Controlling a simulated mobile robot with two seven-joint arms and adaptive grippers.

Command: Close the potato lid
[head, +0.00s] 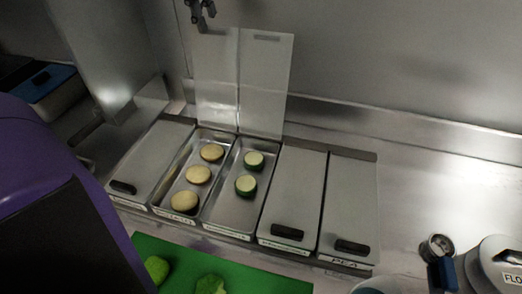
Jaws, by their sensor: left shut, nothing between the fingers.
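The potato bin (160,197) is a steel pan holding three pale yellow slices (198,174), with a small label on its front. Its lid (215,82) is a pale panel standing upright at the back of the bin, open. My left gripper (204,15) is at the top edge of the picture, beside the lid's top edge. It is shut and empty; whether it touches the lid I cannot tell. My right gripper is not in view.
The neighbouring bin (218,212) holds two green-rimmed slices, and its lid (264,85) also stands upright. Shut lids with black handles lie to both sides. A green board (250,280) with green vegetables is in front. A flour container (493,265) stands at right.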

